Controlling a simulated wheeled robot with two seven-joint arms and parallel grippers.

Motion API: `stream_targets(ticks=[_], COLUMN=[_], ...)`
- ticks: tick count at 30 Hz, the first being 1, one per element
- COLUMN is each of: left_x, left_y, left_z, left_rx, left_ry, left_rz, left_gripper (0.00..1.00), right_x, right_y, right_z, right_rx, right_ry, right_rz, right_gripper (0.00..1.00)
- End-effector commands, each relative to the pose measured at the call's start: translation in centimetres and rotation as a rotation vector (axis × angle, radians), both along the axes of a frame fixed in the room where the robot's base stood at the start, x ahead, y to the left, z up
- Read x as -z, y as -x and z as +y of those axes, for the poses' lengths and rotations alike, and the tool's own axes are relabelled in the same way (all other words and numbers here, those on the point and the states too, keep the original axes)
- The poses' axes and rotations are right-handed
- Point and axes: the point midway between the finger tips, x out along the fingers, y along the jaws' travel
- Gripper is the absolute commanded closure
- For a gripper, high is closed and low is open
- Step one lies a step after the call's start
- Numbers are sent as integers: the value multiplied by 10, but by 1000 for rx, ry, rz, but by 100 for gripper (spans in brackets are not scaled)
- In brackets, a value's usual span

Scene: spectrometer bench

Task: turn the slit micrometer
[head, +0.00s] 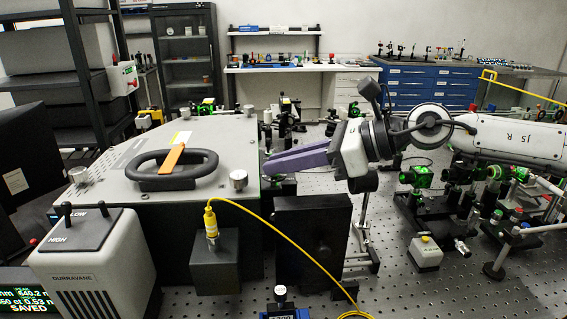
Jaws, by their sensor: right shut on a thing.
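My right gripper (270,166) comes in from the right, with its long purple fingers pointing left at the right side of the grey spectrometer box (130,150). The fingertips meet the side of the box near its right edge, and the fingers look closed together there. The slit micrometer itself is too small or hidden behind the fingertips to make out, so I cannot see how far it is turned. My left gripper does not show in the head view.
A black handle (174,170) stands on the box lid. A black panel (313,240) stands below my right gripper. A yellow cable (285,238) arcs over the bench from a dark block (215,265). Several optics mounts (424,177) crowd the right; a beige button box (425,254) sits in front.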

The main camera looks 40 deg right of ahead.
Motion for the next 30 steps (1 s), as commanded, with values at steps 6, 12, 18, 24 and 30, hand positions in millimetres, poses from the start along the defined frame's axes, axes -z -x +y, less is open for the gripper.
stream_targets(ticks=[6,12,18,24,30], left_x=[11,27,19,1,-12], left_y=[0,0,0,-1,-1], left_z=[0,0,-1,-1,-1], left_rx=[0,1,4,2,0], left_ry=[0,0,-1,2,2], left_rz=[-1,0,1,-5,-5], left_gripper=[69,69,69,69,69], right_x=[2,2,-4,-6,-5], right_y=[-2,-5,-9,-11,-13], right_z=[-2,-3,-5,-6,-7], right_rx=[-110,-264,-453,-619,-747], right_ry=[-6,-9,-10,-8,-3], right_rz=[-2,-7,-6,-4,-4], right_gripper=[100,100,100,100,100])
